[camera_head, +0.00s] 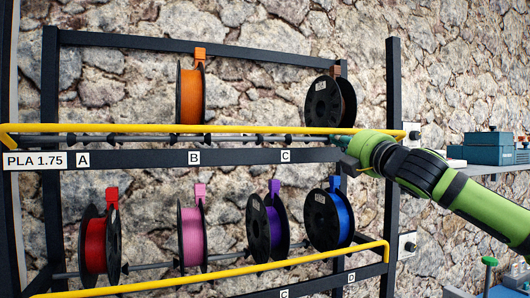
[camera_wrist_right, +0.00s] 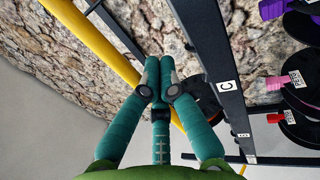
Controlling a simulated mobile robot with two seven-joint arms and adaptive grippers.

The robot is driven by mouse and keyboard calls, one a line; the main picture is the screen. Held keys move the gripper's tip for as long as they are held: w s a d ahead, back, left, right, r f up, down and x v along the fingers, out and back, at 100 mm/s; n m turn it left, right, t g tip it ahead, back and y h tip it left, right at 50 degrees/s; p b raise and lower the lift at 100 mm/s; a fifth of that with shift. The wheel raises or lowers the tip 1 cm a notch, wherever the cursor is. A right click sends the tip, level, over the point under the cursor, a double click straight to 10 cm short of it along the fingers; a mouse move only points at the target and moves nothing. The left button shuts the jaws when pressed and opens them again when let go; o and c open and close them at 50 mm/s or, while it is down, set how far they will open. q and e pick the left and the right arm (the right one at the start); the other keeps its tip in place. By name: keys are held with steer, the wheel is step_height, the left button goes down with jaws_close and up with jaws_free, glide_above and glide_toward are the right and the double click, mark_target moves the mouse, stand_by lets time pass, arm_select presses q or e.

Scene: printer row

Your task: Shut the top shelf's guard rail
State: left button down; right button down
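The top shelf's guard rail (camera_head: 240,127) is a long yellow bar running across the front of the upper shelf, above its label strip. Its end arms bend at both sides of the rack. My right gripper (camera_head: 343,143) reaches in from the right and is near the rail's right part, at or just under the bar. In the right wrist view, its teal fingers (camera_wrist_right: 159,78) have their tips together, and the yellow rail (camera_wrist_right: 102,50) crosses diagonally by them. I see nothing clearly held between the tips. Contact with the rail cannot be told. My left gripper is not in view.
An orange spool (camera_head: 190,95) and a dark spool (camera_head: 323,102) stand on the upper shelf. The lower shelf holds several coloured spools behind its own yellow rail (camera_head: 240,271). A dark upright post (camera_head: 393,85) stands close to my right arm. Blue boxes (camera_head: 490,148) lie at right.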

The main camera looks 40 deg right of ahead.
steer(key=s+a+r, duration=0.1)
steer(key=s+r, duration=0.3)
steer(key=shift+r, duration=0.15)
stand_by(1.8)
stand_by(0.3)
